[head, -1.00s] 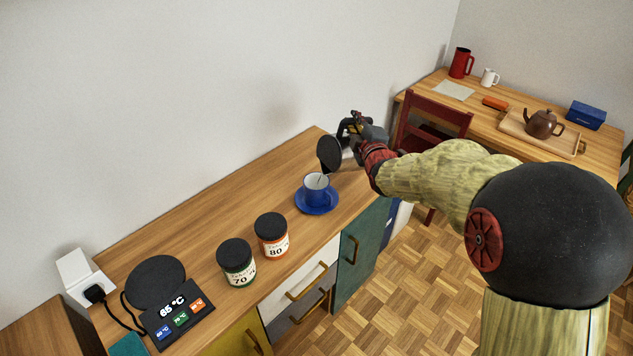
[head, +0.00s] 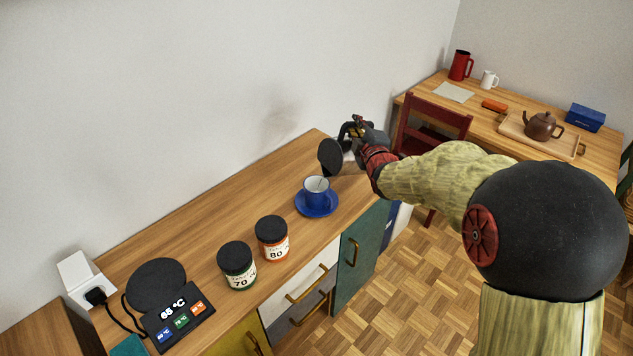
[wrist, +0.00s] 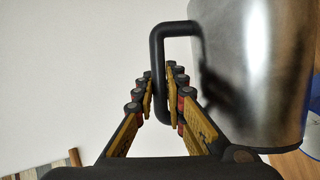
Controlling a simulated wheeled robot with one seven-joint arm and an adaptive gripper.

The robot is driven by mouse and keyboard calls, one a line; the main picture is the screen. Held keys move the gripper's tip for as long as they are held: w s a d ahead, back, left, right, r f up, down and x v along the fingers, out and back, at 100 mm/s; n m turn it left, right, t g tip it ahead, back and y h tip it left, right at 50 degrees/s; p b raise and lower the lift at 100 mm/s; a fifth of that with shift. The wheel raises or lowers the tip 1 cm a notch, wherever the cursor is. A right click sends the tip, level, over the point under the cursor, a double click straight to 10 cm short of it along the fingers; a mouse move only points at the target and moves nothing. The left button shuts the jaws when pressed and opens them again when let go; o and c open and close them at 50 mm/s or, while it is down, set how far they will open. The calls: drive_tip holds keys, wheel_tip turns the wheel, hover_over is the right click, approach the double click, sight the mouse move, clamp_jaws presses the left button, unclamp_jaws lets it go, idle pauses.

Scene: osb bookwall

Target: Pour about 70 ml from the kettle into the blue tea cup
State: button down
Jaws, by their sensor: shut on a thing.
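The kettle (head: 331,156) hangs tilted above the far right part of the counter, its dark round end facing the camera. My gripper (head: 357,131) is shut on the kettle's black handle (wrist: 157,65); the silver body (wrist: 255,70) fills the right of the wrist view. The blue tea cup (head: 316,191) stands upright on a blue saucer (head: 318,210), just below and left of the kettle. A thin light mark shows inside the cup; I cannot tell whether it is liquid. The spout cannot be made out. A blue edge (wrist: 314,95) shows at the wrist view's right.
Two black-lidded jars (head: 237,268) (head: 272,240) stand left of the cup on the counter (head: 215,220). A heating base (head: 158,284) with a display is farther left. A red chair (head: 437,115) and a table with a brown teapot (head: 540,125) are at right.

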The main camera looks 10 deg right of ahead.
drive_tip(key=shift+w+d+r+p, duration=0.2)
drive_tip(key=shift+d+r+p, duration=0.1)
drive_tip(key=shift+d+p, duration=0.15)
drive_tip(key=shift+w+d+f+m+g+y+p, duration=0.15)
drive_tip(key=shift+w+d+f+m+g+p, duration=0.1)
drive_tip(key=shift+d+f+m+p, duration=0.35)
drive_tip(key=shift+w+d+f+m+g+y+p, duration=0.15)
drive_tip(key=shift+w+d+f+m+p, duration=0.2)
drive_tip(key=shift+d+f, duration=0.3)
drive_tip(key=shift+w+d+f+m+p, duration=0.2)
drive_tip(key=shift+d+f+m+p, duration=0.6)
drive_tip(key=shift+p, duration=0.25)
drive_tip(key=shift+a+f, duration=0.1)
drive_tip(key=shift+f, duration=0.05)
drive_tip(key=shift+g+p, duration=0.3)
drive_tip(key=shift+p, duration=0.05)
